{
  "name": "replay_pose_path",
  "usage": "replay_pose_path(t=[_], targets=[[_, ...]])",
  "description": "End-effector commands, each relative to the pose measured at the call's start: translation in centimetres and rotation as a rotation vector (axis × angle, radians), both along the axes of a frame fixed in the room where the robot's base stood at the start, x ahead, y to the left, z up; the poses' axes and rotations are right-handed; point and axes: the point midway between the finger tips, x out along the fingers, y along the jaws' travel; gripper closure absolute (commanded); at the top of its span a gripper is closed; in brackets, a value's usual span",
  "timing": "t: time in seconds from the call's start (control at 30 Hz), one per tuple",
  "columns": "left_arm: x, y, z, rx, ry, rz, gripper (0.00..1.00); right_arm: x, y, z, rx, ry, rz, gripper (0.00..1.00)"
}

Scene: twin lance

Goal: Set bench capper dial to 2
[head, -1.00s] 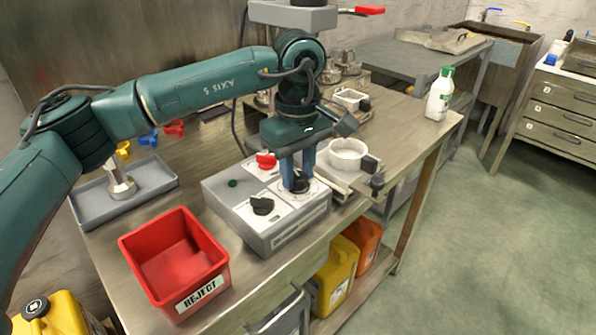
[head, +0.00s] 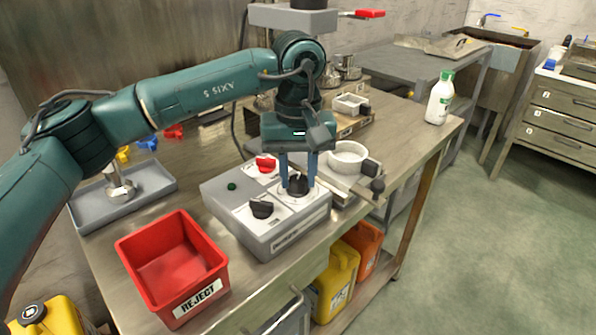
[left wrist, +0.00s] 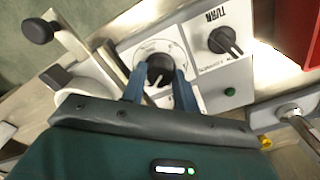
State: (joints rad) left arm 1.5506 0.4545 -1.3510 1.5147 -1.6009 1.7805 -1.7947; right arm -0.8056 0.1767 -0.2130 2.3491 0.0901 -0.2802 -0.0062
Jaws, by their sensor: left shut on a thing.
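The bench capper control box (head: 227,208) is a grey unit with white panels on the steel bench. Its dial is a black knob (head: 297,187) on a round white plate at the right of the box top. My left gripper (head: 298,186) points down with its blue fingers shut on this knob, one on each side. In the left wrist view, the knob (left wrist: 160,70) sits between the fingertips (left wrist: 158,78). The scale marks are too small to read, so I cannot tell the setting. My right gripper is not in view.
A second black knob (head: 261,207), a red switch (head: 265,165) and a green button (head: 232,186) are on the same box. A white round dish (head: 347,155) stands close behind right. A red REJECT bin (head: 172,265) is at front left. A white bottle (head: 439,98) stands at the far bench end.

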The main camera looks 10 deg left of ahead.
Motion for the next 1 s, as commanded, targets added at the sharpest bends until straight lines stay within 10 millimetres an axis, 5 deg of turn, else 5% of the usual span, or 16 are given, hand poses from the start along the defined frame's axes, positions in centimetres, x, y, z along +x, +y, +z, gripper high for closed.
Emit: replay_pose_path(t=[0.4,0.43,0.6,1.0], targets=[[0.08,-0.01,0.21,-0.002,-0.004,-0.004,0.93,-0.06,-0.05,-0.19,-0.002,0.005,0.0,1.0],[0.07,0.0,0.21,-0.002,-0.004,-0.004,0.68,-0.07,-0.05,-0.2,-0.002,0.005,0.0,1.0],[0.05,0.0,0.13,-0.001,-0.002,-0.004,0.54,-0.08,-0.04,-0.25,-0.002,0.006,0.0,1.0],[0.05,-0.02,0.65,-0.001,-0.002,-0.004,0.48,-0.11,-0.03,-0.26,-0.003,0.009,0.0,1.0]])
